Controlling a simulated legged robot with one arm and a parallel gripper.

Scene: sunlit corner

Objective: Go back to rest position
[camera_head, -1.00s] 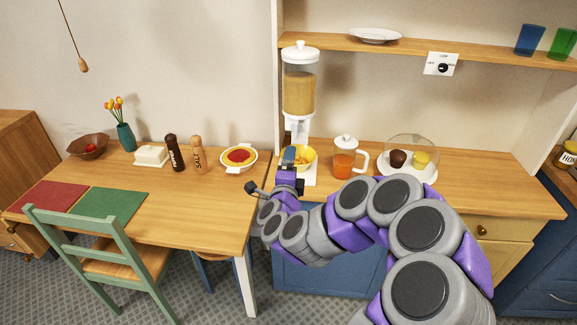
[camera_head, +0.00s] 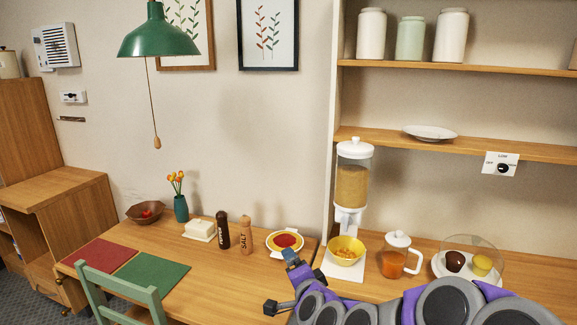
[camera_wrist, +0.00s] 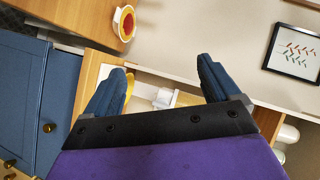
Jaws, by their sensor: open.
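My gripper (camera_head: 279,281) is at the lower middle of the head view, at the front of the table and counter. It is left of the yellow bowl (camera_head: 347,252) and apart from it. The wrist view shows its two blue fingers (camera_wrist: 159,83) spread wide, with nothing held between them. The yellow bowl stands under the cereal dispenser (camera_head: 353,185) and has orange-brown pieces in it. In the wrist view the bowl is mostly hidden behind the left finger.
The wooden table (camera_head: 215,281) holds a red soup dish (camera_head: 286,241), pepper mill, salt mill (camera_head: 246,236) and butter dish. A glass jug (camera_head: 395,256) and a domed plate stand right of the bowl. A green chair (camera_head: 118,292) stands at the table. A green lamp (camera_head: 158,36) hangs above.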

